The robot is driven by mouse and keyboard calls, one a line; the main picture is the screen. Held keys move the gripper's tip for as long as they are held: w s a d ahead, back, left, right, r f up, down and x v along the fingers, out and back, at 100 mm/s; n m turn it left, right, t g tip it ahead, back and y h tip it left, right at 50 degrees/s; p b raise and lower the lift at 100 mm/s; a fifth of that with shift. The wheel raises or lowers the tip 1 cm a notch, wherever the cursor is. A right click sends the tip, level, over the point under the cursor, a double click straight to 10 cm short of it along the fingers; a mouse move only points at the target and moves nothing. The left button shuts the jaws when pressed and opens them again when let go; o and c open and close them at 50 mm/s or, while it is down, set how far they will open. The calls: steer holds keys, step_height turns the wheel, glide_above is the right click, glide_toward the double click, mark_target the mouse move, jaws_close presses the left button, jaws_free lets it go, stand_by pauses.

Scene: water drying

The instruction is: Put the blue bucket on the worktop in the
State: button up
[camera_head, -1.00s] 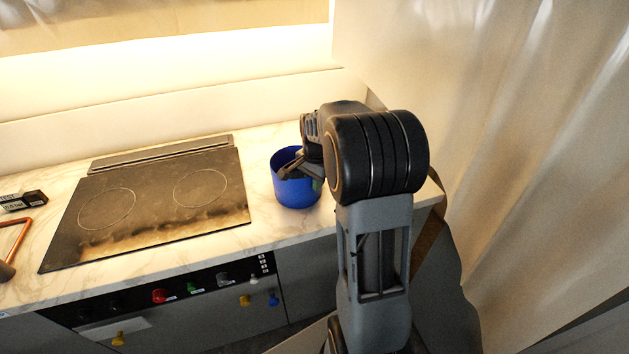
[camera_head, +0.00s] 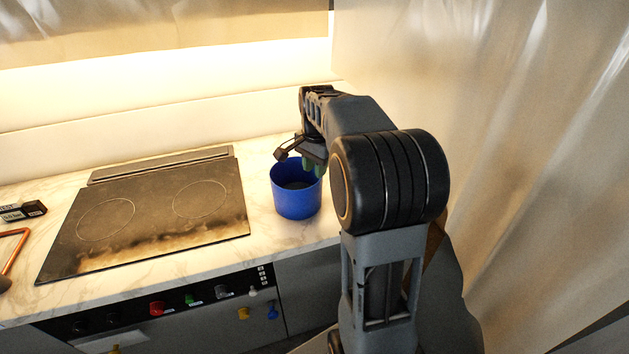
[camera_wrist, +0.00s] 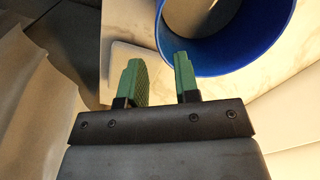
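The blue bucket (camera_head: 296,197) stands upright on the marble worktop (camera_head: 262,240), right of the stove, with its open top and dark inside showing. It also shows in the wrist view (camera_wrist: 235,62), at the upper right. My gripper (camera_head: 309,163) is above the bucket's back right rim in the head view. In the wrist view the green fingertips (camera_wrist: 158,68) are spread with a gap between them, and nothing is held. The right fingertip overlaps the bucket's rim in that view. I cannot tell whether it touches the bucket.
A black stove top (camera_head: 150,215) takes up the worktop left of the bucket. A small black box (camera_head: 24,211) and an orange-handled tool (camera_head: 12,252) lie at the far left. Knobs line the front panel. A pale curtain (camera_head: 520,130) hangs at the right.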

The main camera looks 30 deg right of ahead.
steer(key=s+a+f+n+t, duration=0.1)
steer(key=s+a+n+t, duration=0.3)
steer(key=s+a+n, duration=0.9)
steer(key=s+n, duration=0.1)
steer(key=s, duration=0.2)
steer(key=shift+a+f, duration=0.15)
steer(key=shift+a, duration=0.1)
